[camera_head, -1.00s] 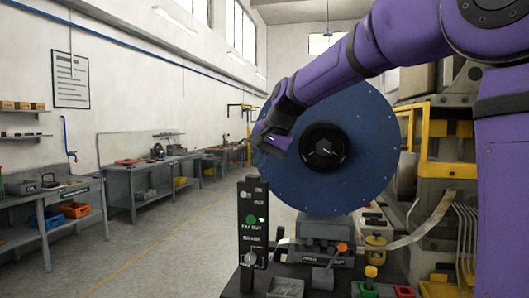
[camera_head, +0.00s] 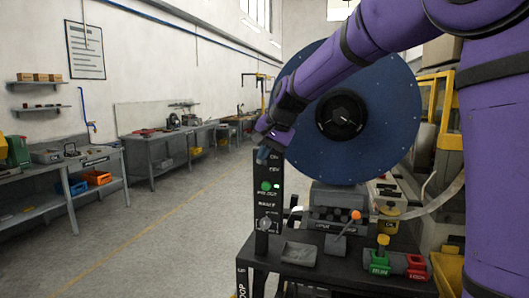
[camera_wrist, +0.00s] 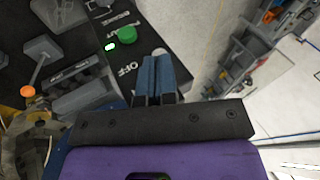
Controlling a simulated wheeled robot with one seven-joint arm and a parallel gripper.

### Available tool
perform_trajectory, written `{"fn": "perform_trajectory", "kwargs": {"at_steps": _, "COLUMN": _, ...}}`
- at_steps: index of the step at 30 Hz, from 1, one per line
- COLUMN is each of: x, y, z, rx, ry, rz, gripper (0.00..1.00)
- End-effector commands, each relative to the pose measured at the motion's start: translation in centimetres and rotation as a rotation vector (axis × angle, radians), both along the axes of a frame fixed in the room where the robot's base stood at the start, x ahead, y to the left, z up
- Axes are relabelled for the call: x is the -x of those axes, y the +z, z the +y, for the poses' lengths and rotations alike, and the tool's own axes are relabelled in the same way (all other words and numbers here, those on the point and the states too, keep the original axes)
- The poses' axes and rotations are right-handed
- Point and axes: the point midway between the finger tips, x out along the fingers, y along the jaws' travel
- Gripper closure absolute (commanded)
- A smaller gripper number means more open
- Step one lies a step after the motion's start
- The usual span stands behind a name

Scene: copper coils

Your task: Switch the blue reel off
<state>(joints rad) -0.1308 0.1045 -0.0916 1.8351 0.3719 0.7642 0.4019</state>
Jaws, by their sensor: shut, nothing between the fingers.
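The blue reel (camera_head: 392,140) is a large upright disc with a black hub, behind the control post. The black control post (camera_head: 267,206) carries a green button (camera_head: 266,186), a small lit green lamp (camera_head: 277,186) and a grey knob (camera_head: 265,224) lower down. My gripper (camera_head: 263,155) is at the top of the post. In the wrist view, its blue fingertips (camera_wrist: 157,62) are together and empty, beside the "OFF" lettering (camera_wrist: 127,68). A pale round part (camera_wrist: 159,51) is partly hidden behind them. The green button (camera_wrist: 127,34) and lit lamp (camera_wrist: 111,46) are just beyond. Contact cannot be told.
An orange-tipped lever (camera_head: 356,215) stands on the black bench right of the post. Green and red controls (camera_head: 398,263) sit further right. Workbenches (camera_head: 160,155) line the left wall. The floor (camera_head: 170,240) left of the post is clear.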

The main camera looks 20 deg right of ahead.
Motion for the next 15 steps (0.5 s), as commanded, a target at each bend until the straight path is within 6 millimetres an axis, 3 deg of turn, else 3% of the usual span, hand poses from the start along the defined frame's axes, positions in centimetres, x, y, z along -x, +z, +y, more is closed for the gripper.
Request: {"fn": "perform_trajectory", "kwargs": {"at_steps": 15, "x": 0.33, "y": -0.38, "z": 0.21, "rx": 0.048, "ry": 0.000, "rz": -0.067, "gripper": 1.00}}
